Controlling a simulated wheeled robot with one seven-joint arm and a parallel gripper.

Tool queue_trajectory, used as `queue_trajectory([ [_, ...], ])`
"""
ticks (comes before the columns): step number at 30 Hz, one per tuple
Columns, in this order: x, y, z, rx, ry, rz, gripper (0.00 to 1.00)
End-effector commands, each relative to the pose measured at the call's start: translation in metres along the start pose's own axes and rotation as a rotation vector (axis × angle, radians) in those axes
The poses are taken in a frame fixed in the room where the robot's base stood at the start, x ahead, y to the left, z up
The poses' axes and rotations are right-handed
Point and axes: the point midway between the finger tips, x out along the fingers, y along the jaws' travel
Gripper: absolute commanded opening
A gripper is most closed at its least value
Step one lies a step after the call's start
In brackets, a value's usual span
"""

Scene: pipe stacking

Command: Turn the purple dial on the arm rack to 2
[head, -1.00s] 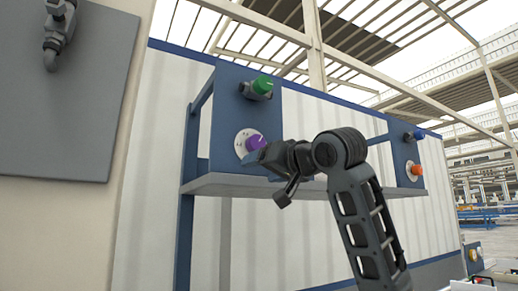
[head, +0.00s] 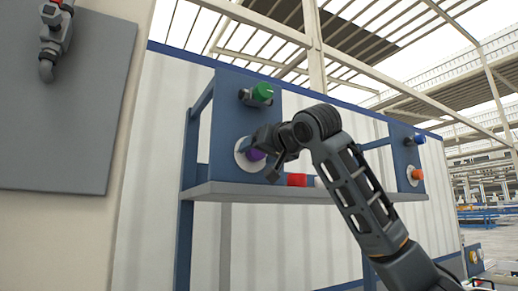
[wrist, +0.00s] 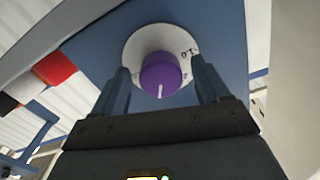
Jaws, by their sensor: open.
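The purple dial (head: 256,154) sits on a white round plate on the blue left panel of the rack (head: 228,120). In the wrist view the purple dial (wrist: 161,76) has a white pointer line facing down in the picture, and its plate carries marks I cannot read clearly. My gripper (head: 262,148) is at the dial in the head view and partly hides it. In the wrist view my gripper (wrist: 163,85) is open, with one finger on each side of the dial. I cannot tell whether the fingers touch it.
A green knob (head: 262,92) is above the purple dial. A red block (head: 297,180) sits on the grey shelf (head: 240,190), right of my gripper. A blue knob (head: 419,138) and an orange knob (head: 417,174) are on the right panel.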

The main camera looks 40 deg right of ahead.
Motion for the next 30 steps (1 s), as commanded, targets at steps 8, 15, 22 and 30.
queue_trajectory([
  [8, 0.0042, -0.0001, 0.0003, 0.000, 0.001, -0.001, 0.75],
  [15, 0.0040, -0.0001, 0.0003, 0.000, 0.001, -0.001, 0.58],
  [22, 0.0040, -0.0002, 0.0002, 0.000, 0.001, -0.001, 0.36],
  [30, 0.0040, -0.0001, 0.0003, -0.002, 0.001, -0.001, 0.19],
])
